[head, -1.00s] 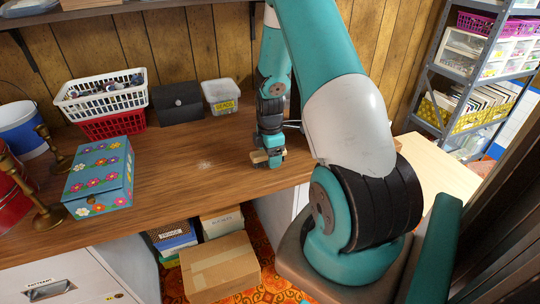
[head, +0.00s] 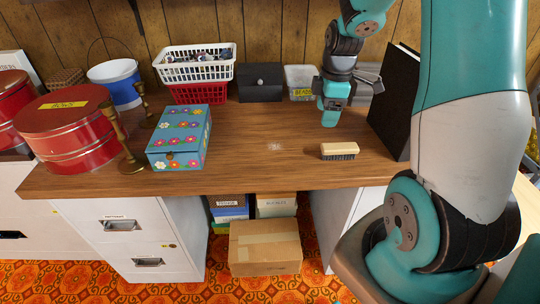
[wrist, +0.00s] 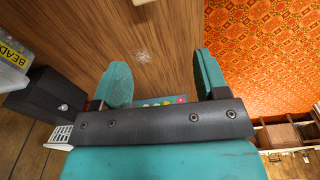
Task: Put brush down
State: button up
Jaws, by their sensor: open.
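The brush (head: 339,151), with a pale wooden back and dark bristles, lies bristles down on the wooden desk (head: 250,170) near its front right edge. My gripper (head: 331,103) is behind and above the brush, apart from it. In the wrist view my gripper (wrist: 163,76) has its two teal fingers spread with nothing held between them. A small pale piece, probably the brush's end (wrist: 143,2), shows at the top edge there.
A black upright panel (head: 396,102) stands right of the brush. The beads tub (head: 301,83), dark box (head: 261,82) and white basket (head: 196,66) line the back. A flowered box (head: 180,138) is left. The desk's middle is clear, with a pale mark (head: 275,146).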

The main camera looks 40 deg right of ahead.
jog(key=s+a+r+m+y, duration=0.1)
jog(key=a+r, duration=0.2)
jog(key=a, duration=0.5)
jog(key=s+a+r, duration=0.1)
jog(key=a+r, duration=0.3)
jog(key=a, duration=0.4)
jog(key=s+a+r+m+y, duration=0.1)
jog(key=s+a+r, duration=0.1)
jog(key=s+a, duration=0.6)
jog(key=s+a+r+m+y, duration=0.2)
jog(key=s+a+r, duration=0.1)
jog(key=s+a, duration=0.45)
jog(key=shift+g, duration=0.3)
jog(key=r+p, duration=0.4)
jog(key=shift+w+r+p, duration=0.15)
jog(key=shift+w+p, duration=0.15)
jog(key=shift+c, duration=0.4)
